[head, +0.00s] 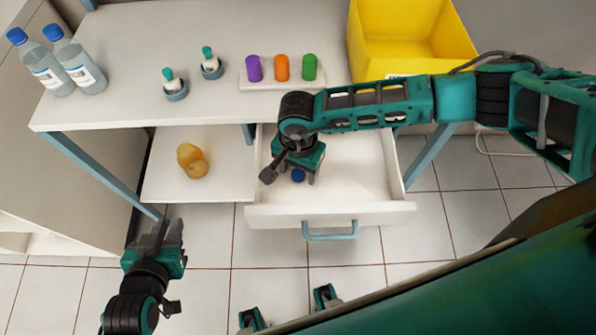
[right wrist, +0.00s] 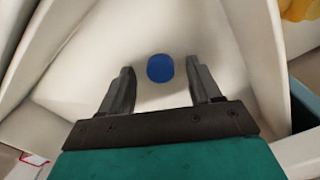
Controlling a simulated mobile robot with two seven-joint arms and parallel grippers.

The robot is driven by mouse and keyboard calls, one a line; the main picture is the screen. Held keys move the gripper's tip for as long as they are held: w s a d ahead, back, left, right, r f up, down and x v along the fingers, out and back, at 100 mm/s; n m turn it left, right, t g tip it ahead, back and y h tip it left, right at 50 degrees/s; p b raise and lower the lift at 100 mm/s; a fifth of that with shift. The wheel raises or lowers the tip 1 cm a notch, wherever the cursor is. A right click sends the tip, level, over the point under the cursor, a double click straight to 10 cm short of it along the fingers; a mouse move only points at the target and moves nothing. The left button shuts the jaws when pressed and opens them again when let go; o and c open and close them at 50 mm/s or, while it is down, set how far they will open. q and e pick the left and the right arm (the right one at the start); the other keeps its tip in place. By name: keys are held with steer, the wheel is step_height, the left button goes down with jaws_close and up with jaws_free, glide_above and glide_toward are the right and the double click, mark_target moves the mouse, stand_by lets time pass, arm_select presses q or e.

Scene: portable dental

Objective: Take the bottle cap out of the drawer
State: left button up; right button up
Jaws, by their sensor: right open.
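A blue bottle cap (head: 298,175) lies on the floor of the open white drawer (head: 365,170). The cap also shows in the right wrist view (right wrist: 160,68), a little beyond and between the two fingertips. My right gripper (head: 298,184) is open over the drawer, pointing down at the cap; its fingers also show in the right wrist view (right wrist: 163,85) with nothing between them that they touch. My left gripper (head: 168,232) is over the tiled floor, left of the drawer and away from it. Whether its fingers are apart is unclear.
A yellowish lumpy object (head: 192,160) lies on the shelf left of the drawer.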

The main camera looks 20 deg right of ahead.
steer(key=shift+f, duration=0.2)
steer(key=c, duration=1.1)
steer(key=shift+r, duration=0.1)
